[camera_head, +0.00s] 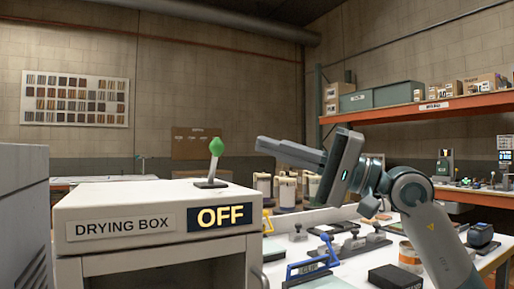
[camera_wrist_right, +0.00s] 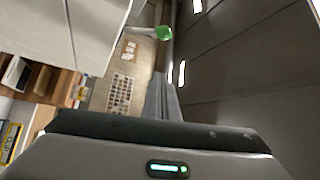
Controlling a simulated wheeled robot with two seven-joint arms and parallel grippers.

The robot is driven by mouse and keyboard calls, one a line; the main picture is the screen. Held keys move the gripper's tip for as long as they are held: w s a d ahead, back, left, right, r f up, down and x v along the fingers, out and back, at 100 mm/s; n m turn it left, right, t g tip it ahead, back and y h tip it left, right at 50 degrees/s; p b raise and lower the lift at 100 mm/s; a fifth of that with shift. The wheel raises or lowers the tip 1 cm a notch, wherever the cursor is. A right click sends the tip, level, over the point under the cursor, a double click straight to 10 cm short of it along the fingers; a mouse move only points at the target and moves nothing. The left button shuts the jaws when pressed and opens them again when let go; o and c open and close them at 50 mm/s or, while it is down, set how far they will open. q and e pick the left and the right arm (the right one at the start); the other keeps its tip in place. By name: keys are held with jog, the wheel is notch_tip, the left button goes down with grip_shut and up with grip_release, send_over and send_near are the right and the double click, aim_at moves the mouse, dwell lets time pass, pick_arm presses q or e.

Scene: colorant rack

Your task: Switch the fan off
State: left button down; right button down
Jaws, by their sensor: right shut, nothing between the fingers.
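The drying box (camera_head: 160,198) is a pale cabinet at the front left in the head view. A lever with a green knob (camera_head: 216,146) stands nearly upright on its top. A dark sign (camera_head: 222,215) on its front reads "OFF" in yellow letters. My right gripper (camera_head: 262,144) is shut and empty, to the right of the green knob at about its height, with a gap between them in the picture. In the right wrist view, the green knob (camera_wrist_right: 163,33) shows beyond the shut fingertips (camera_wrist_right: 162,80), apart from them. My left gripper is not in view. No fan can be made out.
A workbench right of the box holds a blue-handled tool (camera_head: 313,262), a black block (camera_head: 396,277) and several pale jars (camera_head: 286,191). Orange shelving (camera_head: 440,108) with boxes stands behind. A grey cabinet (camera_head: 24,215) is at the left edge. The box top is otherwise clear.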

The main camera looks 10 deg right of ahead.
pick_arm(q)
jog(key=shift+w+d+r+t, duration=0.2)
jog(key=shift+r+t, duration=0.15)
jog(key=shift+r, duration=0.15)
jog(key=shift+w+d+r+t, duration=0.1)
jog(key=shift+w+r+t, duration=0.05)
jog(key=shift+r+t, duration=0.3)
pick_arm(e)
jog(key=v, duration=0.6)
jog(key=shift+d, duration=0.15)
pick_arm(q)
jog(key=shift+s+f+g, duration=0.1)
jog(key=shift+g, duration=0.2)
